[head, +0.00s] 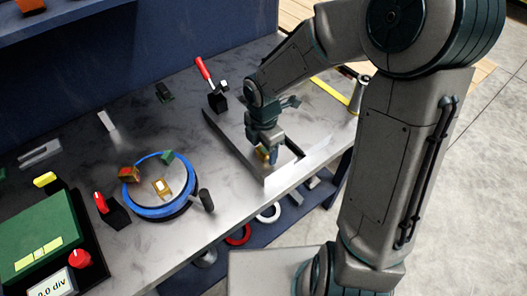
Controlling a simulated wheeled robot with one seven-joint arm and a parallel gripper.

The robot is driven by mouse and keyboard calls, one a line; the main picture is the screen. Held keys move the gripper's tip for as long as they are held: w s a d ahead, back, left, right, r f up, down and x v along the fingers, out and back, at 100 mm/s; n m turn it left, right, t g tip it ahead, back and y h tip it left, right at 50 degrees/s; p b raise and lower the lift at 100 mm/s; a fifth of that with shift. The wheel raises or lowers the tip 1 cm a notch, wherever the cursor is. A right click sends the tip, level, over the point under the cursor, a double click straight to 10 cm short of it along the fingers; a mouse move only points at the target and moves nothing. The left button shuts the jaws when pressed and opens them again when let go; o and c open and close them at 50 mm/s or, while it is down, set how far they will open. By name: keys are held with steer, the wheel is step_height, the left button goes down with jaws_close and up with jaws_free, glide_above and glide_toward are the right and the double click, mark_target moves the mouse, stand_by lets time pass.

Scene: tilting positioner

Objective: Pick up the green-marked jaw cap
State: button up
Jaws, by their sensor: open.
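My gripper (269,157) points down over the dark flat tray (231,139) on the bench, with its jaws open. A small brass-coloured piece (262,153) shows at the fingers, partly hidden by them. I cannot tell whether it bears a green mark or whether the fingers touch it. A round positioner with a blue rim (150,211) stands to the left. On its disc are a green block (167,157), an orange-brown block (129,174) and a pale block with yellow (162,188). I cannot tell for certain which piece is the green-marked jaw cap.
A red-handled clamp (205,72) stands behind the tray. A black handle (206,199) sticks out beside the positioner. A green panel (38,240) with a red knob (80,258) lies at left. Rings sit on the lower shelf.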

steer(key=c, duration=1.1)
